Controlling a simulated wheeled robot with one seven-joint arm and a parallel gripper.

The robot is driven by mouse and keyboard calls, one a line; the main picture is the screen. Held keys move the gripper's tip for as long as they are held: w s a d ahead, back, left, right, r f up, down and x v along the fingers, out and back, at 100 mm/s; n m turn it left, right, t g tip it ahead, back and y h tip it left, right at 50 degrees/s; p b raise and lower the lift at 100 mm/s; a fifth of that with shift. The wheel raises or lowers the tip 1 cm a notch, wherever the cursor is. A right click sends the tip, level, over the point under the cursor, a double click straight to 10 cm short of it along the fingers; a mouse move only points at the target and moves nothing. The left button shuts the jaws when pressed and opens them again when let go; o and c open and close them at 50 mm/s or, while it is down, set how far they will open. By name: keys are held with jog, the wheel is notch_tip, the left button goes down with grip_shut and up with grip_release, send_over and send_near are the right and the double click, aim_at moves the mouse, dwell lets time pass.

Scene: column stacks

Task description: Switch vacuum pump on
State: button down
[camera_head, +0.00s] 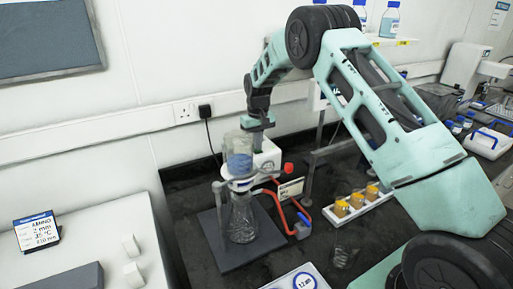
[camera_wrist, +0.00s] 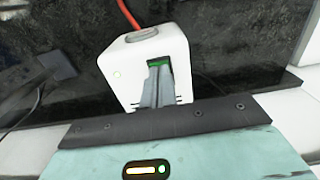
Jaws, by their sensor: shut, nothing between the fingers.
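The vacuum pump is a white box (camera_wrist: 120,65) in the wrist view, with a red hose rising from its top. A dark slot with a green switch (camera_wrist: 157,64) is on the face toward my gripper. A small pale green light shows on the same face. My gripper (camera_wrist: 158,76) is shut and empty, its fingertips at the switch and partly covering it. I cannot tell whether they touch it. In the head view the pump (camera_head: 268,158) stands behind the glass filter flask, partly hidden.
A glass filter flask (camera_head: 241,220) stands on a dark base plate, joined to red tubing. A plug with a black cable (camera_head: 205,112) is on the wall behind.

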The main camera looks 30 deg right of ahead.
jog(key=shift+r+p, duration=2)
jog(key=shift+r, duration=1.4)
jog(key=s+a+r+t, duration=0.1)
jog(key=s+a+r, duration=0.1)
jog(key=s, duration=0.9)
jog(key=s+a+r+t, duration=0.1)
jog(key=s+r, duration=0.2)
jog(key=s, duration=0.8)
jog(key=s+a+r+t, duration=0.1)
jog(key=s+a+r, duration=0.1)
jog(key=s, duration=0.9)
jog(key=s+a+f+n+g+b, duration=0.1)
jog(key=s+a+f+n+b, duration=0.3)
jog(key=a, duration=0.5)
jog(key=s+a+f+n+g+b, duration=0.2)
jog(key=s+a+f+n+b, duration=0.1)
jog(key=s+a+b, duration=0.3)
jog(key=s+a+f, duration=0.1)
jog(key=s+a, duration=0.1)
jog(key=a, duration=0.1)
jog(key=shift+s+a+n+y, duration=0.2)
jog(key=shift+n+y, duration=0.1)
jog(key=shift+n, duration=0.1)
